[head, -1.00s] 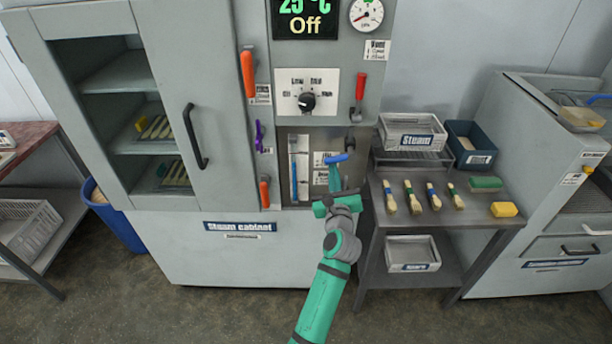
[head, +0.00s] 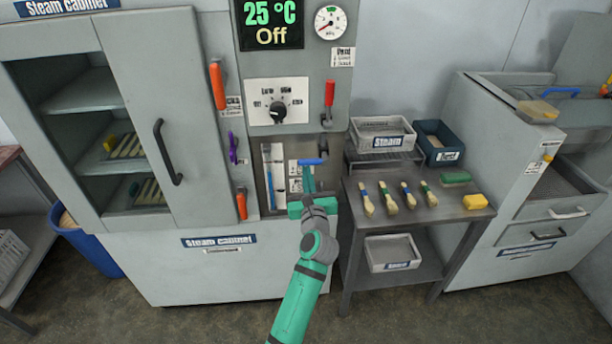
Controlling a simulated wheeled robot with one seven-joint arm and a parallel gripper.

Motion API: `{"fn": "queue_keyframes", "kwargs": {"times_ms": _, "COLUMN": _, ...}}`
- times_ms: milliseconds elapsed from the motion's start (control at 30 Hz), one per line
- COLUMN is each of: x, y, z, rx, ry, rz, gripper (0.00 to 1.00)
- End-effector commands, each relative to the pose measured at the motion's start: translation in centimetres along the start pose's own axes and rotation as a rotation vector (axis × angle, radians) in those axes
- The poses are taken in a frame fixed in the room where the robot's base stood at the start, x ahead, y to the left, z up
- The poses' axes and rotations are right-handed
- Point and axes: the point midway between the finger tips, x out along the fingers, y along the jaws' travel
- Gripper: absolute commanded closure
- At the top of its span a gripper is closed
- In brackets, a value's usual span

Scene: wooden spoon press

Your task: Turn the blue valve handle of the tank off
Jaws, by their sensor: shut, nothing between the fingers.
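The blue valve handle (head: 313,161) shows in the head view on the lower front of the grey steam cabinet panel. It lies nearly level, right of a tall sight glass (head: 268,178) with blue liquid. My green gripper (head: 309,181) is shut and empty, pointing up at the panel just below the handle. Its fingertips appear close under the handle, but I cannot tell whether they touch it. My gripper hides part of the panel below the handle and part of the small labels beside it.
Orange (head: 217,85), purple (head: 233,148) and red (head: 329,93) handles and a black dial (head: 277,112) are nearby. Another blue handle (head: 562,92) is on the machine at far right.

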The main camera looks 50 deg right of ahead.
Motion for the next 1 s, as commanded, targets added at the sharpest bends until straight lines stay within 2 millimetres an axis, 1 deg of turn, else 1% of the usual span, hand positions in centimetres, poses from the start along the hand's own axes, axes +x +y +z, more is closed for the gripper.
{"fn": "queue_keyframes", "kwargs": {"times_ms": 100, "x": 0.0, "y": 0.1, "z": 0.3, "rx": 0.001, "ry": -0.005, "rz": 0.0, "gripper": 1.0}}
{"fn": "queue_keyframes", "kwargs": {"times_ms": 267, "x": -0.1, "y": 0.1, "z": 0.0, "rx": 0.0, "ry": -0.005, "rz": 0.0, "gripper": 1.0}}
{"fn": "queue_keyframes", "kwargs": {"times_ms": 367, "x": -0.2, "y": 0.1, "z": -1.0, "rx": 0.001, "ry": -0.001, "rz": 0.001, "gripper": 1.0}}
{"fn": "queue_keyframes", "kwargs": {"times_ms": 533, "x": -0.9, "y": 0.0, "z": -4.0, "rx": -0.001, "ry": 0.004, "rz": -0.004, "gripper": 1.0}}
{"fn": "queue_keyframes", "kwargs": {"times_ms": 567, "x": -1.2, "y": 0.1, "z": -4.3, "rx": -0.001, "ry": 0.002, "rz": -0.003, "gripper": 1.0}}
{"fn": "queue_keyframes", "kwargs": {"times_ms": 700, "x": -3.6, "y": 0.5, "z": -3.9, "rx": -0.005, "ry": -0.001, "rz": 0.001, "gripper": 1.0}}
{"fn": "queue_keyframes", "kwargs": {"times_ms": 767, "x": -4.4, "y": 0.5, "z": -4.0, "rx": -0.004, "ry": 0.001, "rz": 0.002, "gripper": 1.0}}
{"fn": "queue_keyframes", "kwargs": {"times_ms": 1000, "x": -7.3, "y": 0.1, "z": -4.1, "rx": -0.003, "ry": 0.002, "rz": -0.005, "gripper": 1.0}}
